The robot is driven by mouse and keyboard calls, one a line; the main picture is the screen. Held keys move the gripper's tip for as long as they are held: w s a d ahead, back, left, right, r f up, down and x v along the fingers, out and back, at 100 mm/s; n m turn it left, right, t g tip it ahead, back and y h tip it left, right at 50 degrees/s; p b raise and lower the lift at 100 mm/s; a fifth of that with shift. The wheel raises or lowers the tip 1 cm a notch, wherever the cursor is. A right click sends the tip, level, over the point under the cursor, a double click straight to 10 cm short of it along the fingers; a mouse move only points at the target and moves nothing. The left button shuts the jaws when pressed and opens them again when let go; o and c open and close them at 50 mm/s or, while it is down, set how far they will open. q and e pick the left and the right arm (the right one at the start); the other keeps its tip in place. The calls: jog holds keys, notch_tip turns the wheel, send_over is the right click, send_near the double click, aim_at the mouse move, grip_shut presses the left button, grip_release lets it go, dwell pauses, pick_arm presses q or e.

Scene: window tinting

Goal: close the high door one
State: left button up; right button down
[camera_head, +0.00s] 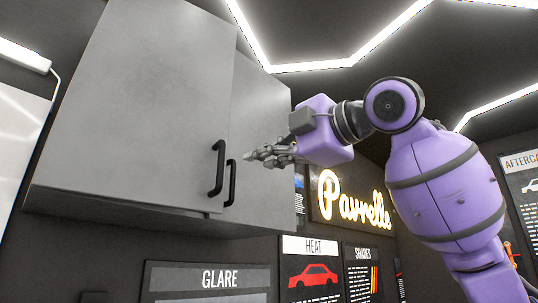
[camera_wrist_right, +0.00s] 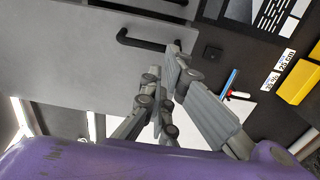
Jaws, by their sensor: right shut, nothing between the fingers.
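A grey wall cabinet with two doors hangs at the upper left of the head view. The left door (camera_head: 140,100) has its handle-side edge standing a little forward of the right door (camera_head: 258,115), so it looks slightly ajar. Each door has a black bar handle, the left one (camera_head: 217,168) and the right one (camera_head: 231,183), close together near the bottom. My right gripper (camera_head: 252,156) is shut and empty, in front of the right door and right of the handles. In the right wrist view its fingers (camera_wrist_right: 163,64) point toward a black handle (camera_wrist_right: 145,41); contact is not visible. My left gripper is out of view.
Below the cabinet hang dark wall panels, including a GLARE panel (camera_head: 208,279) and a HEAT poster (camera_head: 310,268). A lit Pavrelle sign (camera_head: 355,203) is on the wall behind my right arm. Yellow boxes (camera_wrist_right: 300,82) show at the right wrist view's edge.

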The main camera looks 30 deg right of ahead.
aim_at(222, 173)
jog(key=x, duration=1)
jog(key=shift+w+a, duration=0.2)
jog(key=shift+w, duration=0.05)
